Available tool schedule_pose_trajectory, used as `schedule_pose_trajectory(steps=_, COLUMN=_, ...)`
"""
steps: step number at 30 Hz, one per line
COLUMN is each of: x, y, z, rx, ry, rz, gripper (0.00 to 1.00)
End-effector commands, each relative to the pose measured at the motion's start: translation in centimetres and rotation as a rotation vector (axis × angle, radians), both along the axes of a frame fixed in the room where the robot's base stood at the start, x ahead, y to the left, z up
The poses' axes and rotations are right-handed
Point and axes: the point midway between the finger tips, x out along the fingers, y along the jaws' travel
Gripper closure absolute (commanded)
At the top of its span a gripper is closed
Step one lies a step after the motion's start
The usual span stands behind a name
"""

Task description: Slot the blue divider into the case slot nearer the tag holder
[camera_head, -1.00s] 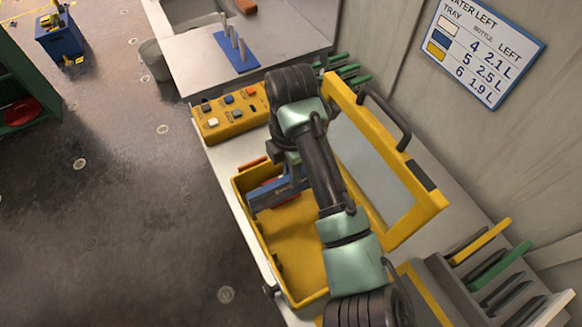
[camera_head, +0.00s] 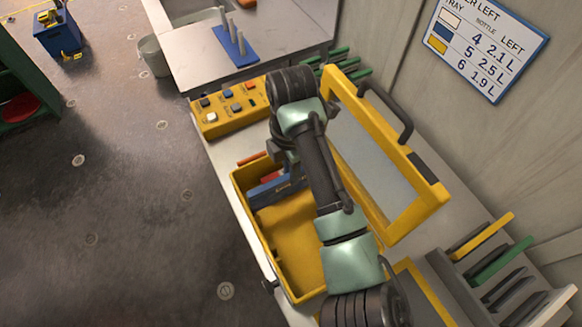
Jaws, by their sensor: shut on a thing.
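The blue divider (camera_head: 268,191) is at the far end of the open yellow case (camera_head: 262,236), lying across its width with its left end near the left wall. My gripper (camera_head: 291,168) is over the divider's right part and is shut on it; the fingertips are largely hidden by the wrist. The divider looks low inside the case, but I cannot tell whether it sits in a slot. The slots are too small or hidden to make out. A dark plate (camera_head: 422,172) is on the raised lid; I cannot tell whether it is the tag holder.
The lid (camera_head: 402,219) stands open right of the case, close to my arm. A yellow button box (camera_head: 229,107) is beyond the case. A grey rack (camera_head: 452,278) with yellow, green and dark plates is at lower right. Red and orange items (camera_head: 253,159) lie by the case's far end.

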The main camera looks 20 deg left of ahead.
Motion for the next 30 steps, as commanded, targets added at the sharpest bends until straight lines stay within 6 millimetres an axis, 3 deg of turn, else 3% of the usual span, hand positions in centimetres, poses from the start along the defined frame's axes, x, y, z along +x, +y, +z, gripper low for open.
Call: schedule_pose_trajectory(steps=30, x=0.05, y=-0.02, z=-0.44, rx=0.0, ry=0.0, rz=0.0, gripper=1.0)
